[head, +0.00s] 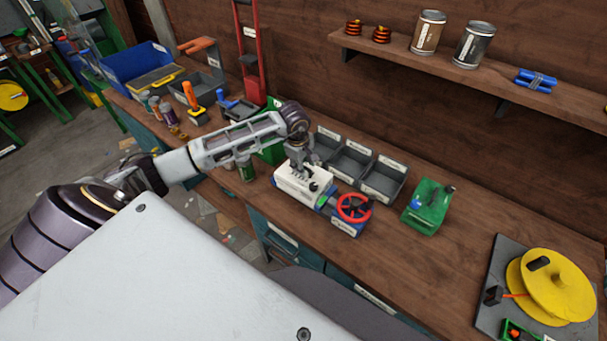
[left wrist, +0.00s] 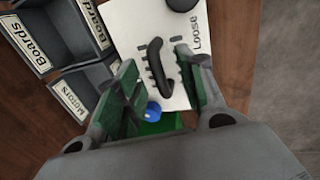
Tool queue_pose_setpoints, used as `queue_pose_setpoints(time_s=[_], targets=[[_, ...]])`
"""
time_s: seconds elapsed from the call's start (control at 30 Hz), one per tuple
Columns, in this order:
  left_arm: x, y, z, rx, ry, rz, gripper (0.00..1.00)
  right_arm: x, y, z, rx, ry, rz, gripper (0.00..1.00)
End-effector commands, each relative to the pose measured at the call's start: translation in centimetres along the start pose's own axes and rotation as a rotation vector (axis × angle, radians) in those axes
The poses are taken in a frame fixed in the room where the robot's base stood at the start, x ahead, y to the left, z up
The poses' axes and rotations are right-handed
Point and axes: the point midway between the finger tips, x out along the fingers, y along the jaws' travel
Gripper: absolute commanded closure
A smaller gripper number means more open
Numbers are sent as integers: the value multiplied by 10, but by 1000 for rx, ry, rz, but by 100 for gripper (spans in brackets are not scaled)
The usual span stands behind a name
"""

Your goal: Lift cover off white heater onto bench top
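The white heater (head: 300,192) sits on the bench top, left of a red wheel. Its white cover (left wrist: 130,25) has a black handle (left wrist: 158,72) and the word "Loose" at one edge. My left gripper (head: 305,172) is right over the cover, pointing down. In the left wrist view its two fingers (left wrist: 158,65) stand apart on either side of the handle, with a gap visible on both sides. The finger depth relative to the handle is hard to tell. The cover appears seated on the heater. My right gripper is not in view.
Grey labelled bins (head: 350,163) stand behind the heater. A red handwheel (head: 354,208) is close on its right, and a green device (head: 428,207) is farther right. A yellow reel (head: 558,287) lies at the far right. Bare bench top (head: 430,265) lies between.

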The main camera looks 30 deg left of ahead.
Motion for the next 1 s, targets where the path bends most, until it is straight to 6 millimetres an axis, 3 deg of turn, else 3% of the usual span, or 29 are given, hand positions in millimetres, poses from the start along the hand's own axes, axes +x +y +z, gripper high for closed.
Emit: queue_pose_setpoints(time_s=[0.6,0.9,1.0], targets=[[9,0,0,0,0,0,61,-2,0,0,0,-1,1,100],[8,0,0,0,0,1,98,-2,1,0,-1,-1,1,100],[8,0,0,0,0,0,100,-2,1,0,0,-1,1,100]])
